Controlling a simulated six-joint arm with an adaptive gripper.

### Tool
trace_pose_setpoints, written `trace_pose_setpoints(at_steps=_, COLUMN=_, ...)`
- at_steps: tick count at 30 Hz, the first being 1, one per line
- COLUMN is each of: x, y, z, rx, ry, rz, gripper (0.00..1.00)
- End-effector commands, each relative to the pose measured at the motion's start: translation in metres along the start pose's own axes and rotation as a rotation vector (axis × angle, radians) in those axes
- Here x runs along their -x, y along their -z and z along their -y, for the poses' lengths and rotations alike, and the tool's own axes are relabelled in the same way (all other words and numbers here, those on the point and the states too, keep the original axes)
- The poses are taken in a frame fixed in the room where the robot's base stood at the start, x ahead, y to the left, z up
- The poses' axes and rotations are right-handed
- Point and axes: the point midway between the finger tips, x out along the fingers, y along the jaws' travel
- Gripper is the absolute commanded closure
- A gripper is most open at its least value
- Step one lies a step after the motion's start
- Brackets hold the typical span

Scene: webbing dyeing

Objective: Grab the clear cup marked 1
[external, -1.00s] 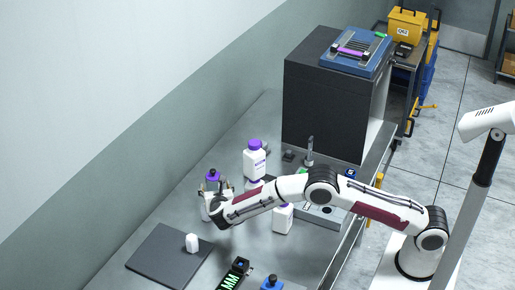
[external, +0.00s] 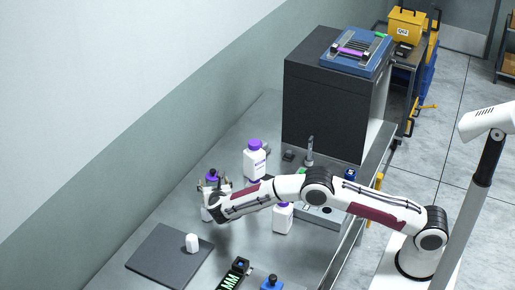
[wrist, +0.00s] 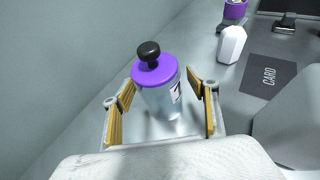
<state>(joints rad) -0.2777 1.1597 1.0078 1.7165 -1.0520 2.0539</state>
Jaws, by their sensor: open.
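A clear cup (wrist: 160,103) with a purple lid and a round black knob stands upright in the wrist view. A dark mark shows on its side label, too small to read for certain. In the external view its purple lid (external: 211,178) shows at the end of my arm, with the body partly hidden by the gripper. My gripper (wrist: 161,88) is open, with its yellow-lined fingers on both sides of the cup and a visible gap on each side. It also shows in the external view (external: 216,192).
A white bottle with a purple cap (external: 255,160) stands behind, and another white bottle (external: 283,219) stands to the right, near my arm. A dark mat (external: 152,262) with a small white object (external: 192,243) lies in front. A tall black cabinet (external: 325,100) stands at the back.

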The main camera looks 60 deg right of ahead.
Motion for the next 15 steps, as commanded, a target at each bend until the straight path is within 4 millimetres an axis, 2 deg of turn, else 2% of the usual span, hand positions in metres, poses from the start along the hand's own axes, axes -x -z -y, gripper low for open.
trace_pose_setpoints(at_steps=1, x=0.0001, y=-0.0001, z=0.0000, rx=0.000, ry=0.000, rz=0.000, gripper=0.46)
trace_pose_setpoints(at_steps=6, x=0.0002, y=-0.0001, z=0.0000, rx=0.000, ry=0.000, rz=0.000, gripper=0.88)
trace_pose_setpoints(at_steps=15, x=0.0005, y=-0.0013, z=-0.0002, rx=-0.001, ry=0.000, rz=0.001, gripper=0.89)
